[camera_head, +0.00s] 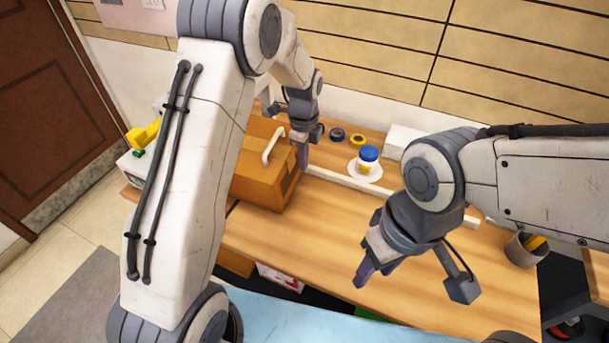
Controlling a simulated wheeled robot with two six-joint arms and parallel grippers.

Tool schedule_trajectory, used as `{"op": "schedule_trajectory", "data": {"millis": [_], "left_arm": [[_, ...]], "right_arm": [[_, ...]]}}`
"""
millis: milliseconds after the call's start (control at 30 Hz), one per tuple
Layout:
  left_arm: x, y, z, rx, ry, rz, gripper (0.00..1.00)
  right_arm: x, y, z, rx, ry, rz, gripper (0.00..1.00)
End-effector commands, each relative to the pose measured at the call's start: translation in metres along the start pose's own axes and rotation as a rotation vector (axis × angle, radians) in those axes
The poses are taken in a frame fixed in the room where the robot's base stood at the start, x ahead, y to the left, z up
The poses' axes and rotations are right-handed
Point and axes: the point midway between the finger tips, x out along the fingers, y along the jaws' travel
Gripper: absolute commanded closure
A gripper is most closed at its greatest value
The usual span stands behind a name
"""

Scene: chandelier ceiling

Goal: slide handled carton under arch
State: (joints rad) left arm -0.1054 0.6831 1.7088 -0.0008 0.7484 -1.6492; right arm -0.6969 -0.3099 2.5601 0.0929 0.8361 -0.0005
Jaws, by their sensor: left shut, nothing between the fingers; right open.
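The brown carton (262,187) with a white handle (272,146) on its top sits on the left part of the wooden table, partly hidden behind my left arm. My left gripper (303,158) is shut with nothing in it, its fingertips pointing down at the carton's back right edge; I cannot tell whether they touch it. My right gripper (372,274) is open and empty above the front middle of the table.
A long white bar (345,181) lies across the table (300,235). Behind it are a blue-lidded jar (367,159) on a white plate, two tape rolls (357,140) and a white box (401,140). A grey cup (524,250) stands at the right. The table's front middle is clear.

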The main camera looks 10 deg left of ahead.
Motion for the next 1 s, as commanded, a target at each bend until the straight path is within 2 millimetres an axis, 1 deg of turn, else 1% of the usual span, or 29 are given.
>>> {"op": "schedule_trajectory", "data": {"millis": [100,200,467,567,600,667,767,833,867,900,967,1000], "left_arm": [[-0.012,-0.001,0.000,0.000,0.000,-0.002,1.00],[-0.018,0.000,0.000,0.000,0.000,0.000,1.00],[-0.019,0.000,0.000,0.000,0.000,0.001,1.00],[-0.021,0.001,-0.002,-0.006,0.000,-0.001,0.66],[-0.025,0.004,-0.006,-0.019,0.001,-0.002,0.50],[-0.034,0.011,-0.018,-0.054,0.004,-0.006,0.48],[-0.059,0.036,-0.050,-0.171,0.013,-0.013,0.48],[-0.079,0.065,-0.077,-0.288,0.024,-0.017,0.48],[-0.088,0.080,-0.089,-0.343,0.029,-0.018,0.48],[-0.098,0.102,-0.103,-0.421,0.037,-0.018,0.48],[-0.110,0.135,-0.120,-0.539,0.048,-0.014,0.48],[-0.116,0.158,-0.129,-0.617,0.056,-0.010,0.48]], "right_arm": [[0.003,0.000,0.000,0.000,0.000,0.000,0.53],[0.004,0.000,0.000,0.000,0.000,0.000,0.53],[0.003,0.000,0.000,0.000,0.000,0.000,0.53],[0.003,0.000,0.000,0.000,0.000,0.000,0.53],[0.003,0.000,0.000,0.000,0.000,0.000,0.53],[0.003,0.000,0.000,0.000,0.000,0.000,0.53],[0.003,0.000,0.000,0.000,0.000,0.000,0.53],[0.003,0.000,0.000,0.000,0.000,0.000,0.53],[0.003,0.000,0.000,0.000,0.000,0.000,0.53],[0.003,0.000,0.000,0.000,0.000,0.000,0.53],[0.003,0.000,0.000,0.000,0.000,0.000,0.53],[0.003,0.000,0.000,0.000,0.000,0.000,0.53]]}}
